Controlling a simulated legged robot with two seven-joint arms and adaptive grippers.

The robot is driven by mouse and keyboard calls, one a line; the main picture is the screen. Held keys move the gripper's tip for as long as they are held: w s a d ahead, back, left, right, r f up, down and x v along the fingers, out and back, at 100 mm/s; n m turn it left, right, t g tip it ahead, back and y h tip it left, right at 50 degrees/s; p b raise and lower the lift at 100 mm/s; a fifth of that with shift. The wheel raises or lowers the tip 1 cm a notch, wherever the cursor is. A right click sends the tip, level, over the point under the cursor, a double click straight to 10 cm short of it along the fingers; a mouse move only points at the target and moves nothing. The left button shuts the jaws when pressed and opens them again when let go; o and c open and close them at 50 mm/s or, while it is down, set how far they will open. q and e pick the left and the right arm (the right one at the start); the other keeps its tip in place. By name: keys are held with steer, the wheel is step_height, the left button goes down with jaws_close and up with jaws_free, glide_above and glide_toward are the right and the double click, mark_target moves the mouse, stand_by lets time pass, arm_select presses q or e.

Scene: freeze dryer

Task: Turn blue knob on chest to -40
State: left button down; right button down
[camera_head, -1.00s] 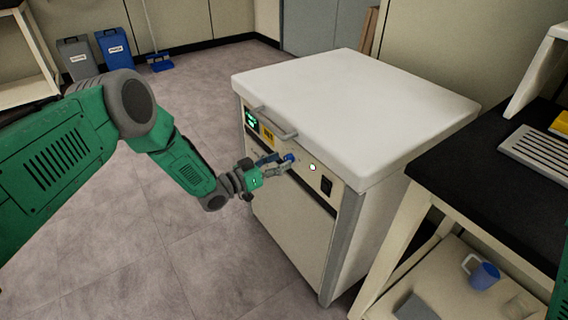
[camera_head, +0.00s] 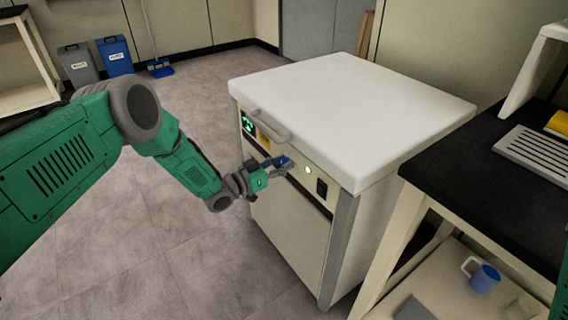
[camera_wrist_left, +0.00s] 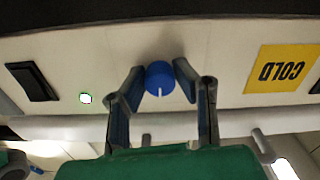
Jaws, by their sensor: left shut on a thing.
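The white chest (camera_head: 345,115) stands in the middle of the head view, with its control panel facing my left arm. The blue knob (camera_wrist_left: 160,78) sits on the panel, and its white mark points toward the bottom of the wrist view. My left gripper (camera_wrist_left: 159,82) is shut on the knob, with one finger on each side of it. In the head view my left gripper (camera_head: 284,164) reaches the panel from the left and partly hides the knob. My right gripper is out of view.
A green display (camera_head: 248,123), a yellow COLD label (camera_wrist_left: 282,69), a lit button (camera_head: 308,170) and a black switch (camera_head: 322,188) share the panel. The chest's handle (camera_head: 271,127) is just above. A black-topped bench (camera_head: 480,185) stands close on the right.

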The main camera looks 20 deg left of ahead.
arm_select(q)
steer(key=shift+m, duration=1.2)
steer(key=m, duration=0.4)
steer(key=shift+m, duration=0.3)
steer(key=m, duration=0.4)
steer(key=shift+f+m, duration=0.1)
steer(key=shift+m, duration=1.1)
steer(key=shift+s, duration=0.1)
steer(key=c, duration=1.3)
jaws_free()
steer(key=v, duration=1.2)
steer(key=shift+f, duration=0.1)
